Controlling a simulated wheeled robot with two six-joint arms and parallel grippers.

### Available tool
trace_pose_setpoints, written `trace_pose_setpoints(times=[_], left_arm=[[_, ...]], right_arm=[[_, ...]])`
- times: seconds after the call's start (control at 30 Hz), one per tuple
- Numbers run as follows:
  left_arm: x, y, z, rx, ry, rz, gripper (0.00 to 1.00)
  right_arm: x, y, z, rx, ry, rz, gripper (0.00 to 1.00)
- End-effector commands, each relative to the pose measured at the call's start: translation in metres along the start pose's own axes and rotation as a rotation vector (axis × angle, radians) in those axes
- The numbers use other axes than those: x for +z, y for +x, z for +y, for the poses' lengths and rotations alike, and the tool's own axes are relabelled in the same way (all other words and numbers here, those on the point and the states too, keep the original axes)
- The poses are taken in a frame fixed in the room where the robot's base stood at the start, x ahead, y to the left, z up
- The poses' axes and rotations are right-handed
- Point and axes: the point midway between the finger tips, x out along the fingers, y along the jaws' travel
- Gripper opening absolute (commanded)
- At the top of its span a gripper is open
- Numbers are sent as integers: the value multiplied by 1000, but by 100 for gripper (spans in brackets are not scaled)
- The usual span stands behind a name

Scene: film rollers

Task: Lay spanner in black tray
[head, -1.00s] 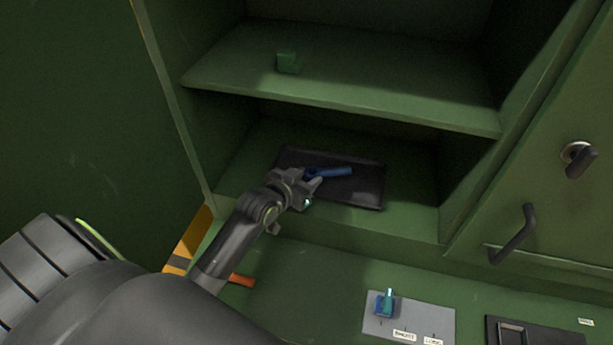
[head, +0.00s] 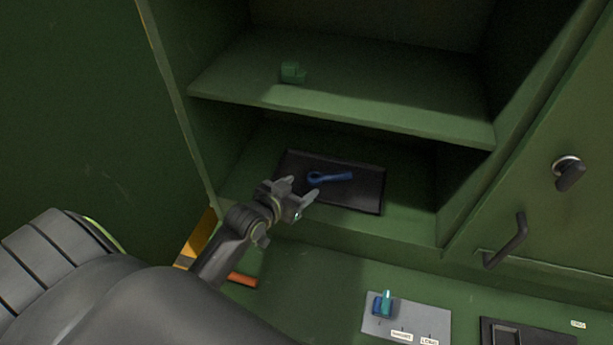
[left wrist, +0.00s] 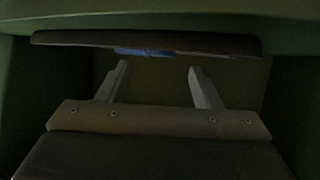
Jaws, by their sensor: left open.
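The blue spanner (head: 331,178) lies in the black tray (head: 362,197) on the lower shelf of the green cabinet. Its ring end points left, towards my gripper. My left gripper (head: 302,191) is open and empty, just in front of the tray's left part and apart from the spanner. In the left wrist view the open fingers (left wrist: 158,82) show with nothing between them. The tray (left wrist: 220,46) shows there edge-on beyond the fingers, with a strip of the blue spanner (left wrist: 145,52). My right gripper is not in view.
A small green block (head: 292,73) sits on the upper shelf (head: 370,105). A cabinet door with a dark handle (head: 507,241) is at the right. Below are a grey panel with a teal switch (head: 383,304) and an orange bar (head: 243,280).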

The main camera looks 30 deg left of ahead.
Motion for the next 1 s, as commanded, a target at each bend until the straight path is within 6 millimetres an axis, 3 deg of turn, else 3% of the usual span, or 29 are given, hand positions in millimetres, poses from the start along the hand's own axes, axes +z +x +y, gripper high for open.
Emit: trace_pose_setpoints(times=[0.03, 0.2, 0.4, 1.0], left_arm=[[-5, -14, 0, -1, 0, -2, 59], [-4, -45, 0, 0, 0, -1, 59], [-2, -65, 0, 1, 0, 1, 59], [0, -69, 0, 1, 0, 1, 59]], right_arm=[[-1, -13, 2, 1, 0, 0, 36], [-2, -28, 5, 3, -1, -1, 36], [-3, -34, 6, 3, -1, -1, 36], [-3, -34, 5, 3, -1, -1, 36]])
